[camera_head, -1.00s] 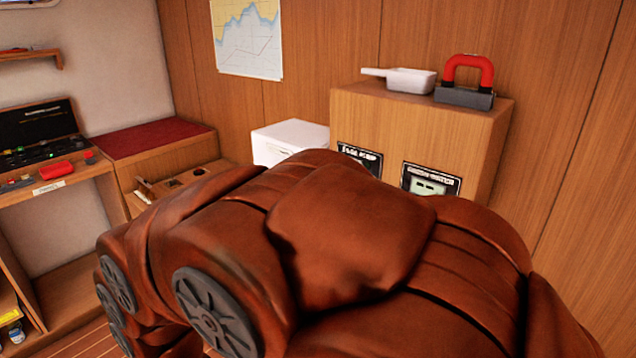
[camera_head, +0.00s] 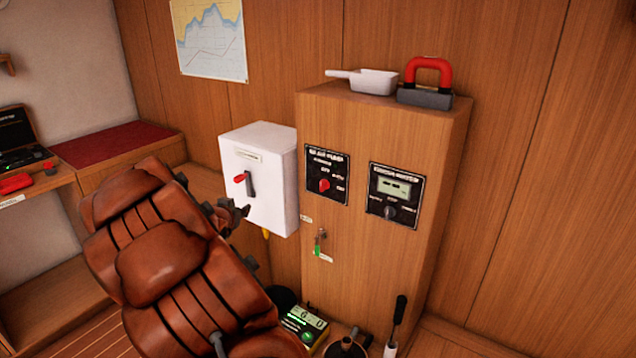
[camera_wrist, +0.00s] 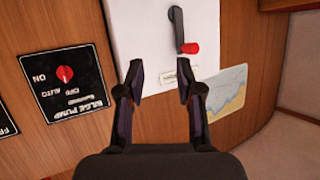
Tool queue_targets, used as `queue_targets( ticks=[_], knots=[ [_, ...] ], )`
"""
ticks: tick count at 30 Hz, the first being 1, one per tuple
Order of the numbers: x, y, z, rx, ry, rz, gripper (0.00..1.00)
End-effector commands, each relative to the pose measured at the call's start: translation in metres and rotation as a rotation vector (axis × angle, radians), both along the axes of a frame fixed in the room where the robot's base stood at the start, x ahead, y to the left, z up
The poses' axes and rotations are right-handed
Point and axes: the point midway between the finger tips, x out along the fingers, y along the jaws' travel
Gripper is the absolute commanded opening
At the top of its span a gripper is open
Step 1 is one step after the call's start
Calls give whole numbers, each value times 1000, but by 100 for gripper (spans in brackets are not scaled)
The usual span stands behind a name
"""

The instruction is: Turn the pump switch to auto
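The bilge pump panel (camera_head: 327,174) is a black plate on the front of the wooden cabinet, with a red rotary knob (camera_head: 325,185) among printed positions. In the wrist view the panel (camera_wrist: 85,103) appears upside down at the left, with the red knob (camera_wrist: 65,74) near OFF, AUTO and ON labels. I cannot tell for sure which label the knob points to. My gripper (camera_wrist: 161,80) is open and empty, its two fingers apart in front of the white box. In the head view my gripper (camera_head: 238,212) is left of the panel and apart from the knob.
The white box (camera_head: 270,200) with a red-tipped lever (camera_head: 248,184) juts out left of the panel. Another panel (camera_head: 394,197) with a display and dark knob is at its right. A key with a green tag (camera_head: 318,246) hangs below. A scoop and red-handled object stand on top.

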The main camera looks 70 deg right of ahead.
Motion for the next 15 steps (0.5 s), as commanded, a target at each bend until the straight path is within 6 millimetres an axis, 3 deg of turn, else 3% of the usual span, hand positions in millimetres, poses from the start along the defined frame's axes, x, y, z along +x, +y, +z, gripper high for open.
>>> queue_targets(
  ticks=[1, 3, 6, 10, 15],
  knots=[
    [-21, -26, 0, -55, 5, -79, 35],
    [-50, -55, 4, -138, 14, -181, 35],
    [-89, -82, 10, -241, 34, -305, 35],
    [-126, -100, 15, -332, 64, -415, 35],
    [-147, -108, 20, -385, 82, -477, 35]
  ],
)
